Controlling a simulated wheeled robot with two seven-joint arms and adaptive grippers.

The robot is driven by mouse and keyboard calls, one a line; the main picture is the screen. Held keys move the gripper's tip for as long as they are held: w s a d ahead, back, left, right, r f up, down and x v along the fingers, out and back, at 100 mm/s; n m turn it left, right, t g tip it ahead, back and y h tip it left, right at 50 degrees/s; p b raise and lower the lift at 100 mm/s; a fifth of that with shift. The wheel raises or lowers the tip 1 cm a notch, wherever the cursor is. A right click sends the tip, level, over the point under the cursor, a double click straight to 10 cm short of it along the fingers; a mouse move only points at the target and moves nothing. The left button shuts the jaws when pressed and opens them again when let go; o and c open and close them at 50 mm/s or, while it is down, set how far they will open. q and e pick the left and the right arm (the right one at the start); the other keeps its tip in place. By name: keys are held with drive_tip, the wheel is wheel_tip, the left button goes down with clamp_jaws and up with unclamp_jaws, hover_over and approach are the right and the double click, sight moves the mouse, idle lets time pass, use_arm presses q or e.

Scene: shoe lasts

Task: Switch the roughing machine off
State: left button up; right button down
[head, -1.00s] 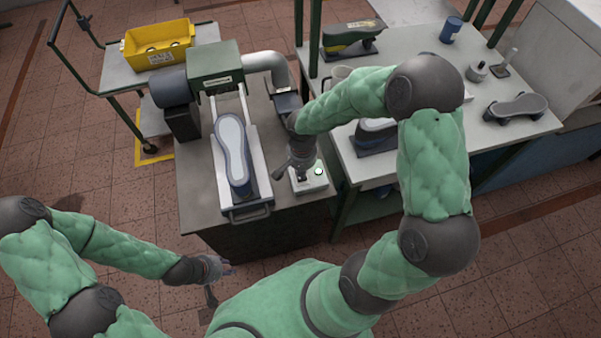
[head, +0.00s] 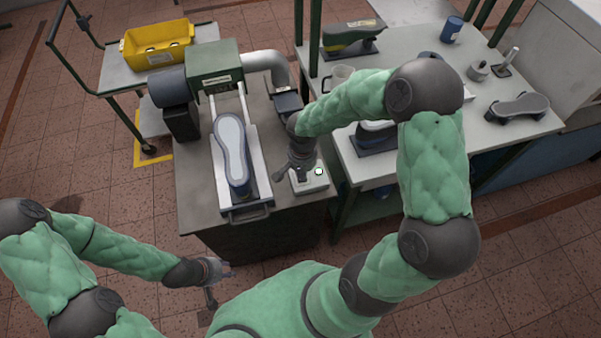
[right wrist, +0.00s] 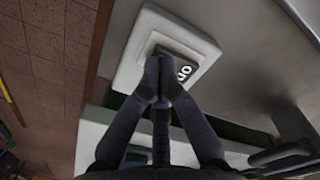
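The roughing machine (head: 215,62) has a green housing, with a grey-soled shoe last (head: 232,150) on its carriage. The box also shows in the right wrist view (right wrist: 133,60), with a dark switch (right wrist: 190,66) lettered in white, partly hidden by my fingers. My right gripper (head: 300,176) is shut and empty; its fingertips (right wrist: 160,75) are together over the switch. I cannot tell whether they touch it. My left gripper (head: 226,268) is open and empty, away from the bench.
A yellow crate (head: 157,45) stands on a side table at the back left. Open floor lies left.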

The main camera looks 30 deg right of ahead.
drive_tip(key=shift+f, duration=0.1)
drive_tip(key=shift+r+p, duration=2.15)
drive_tip(key=shift+r, duration=1.4)
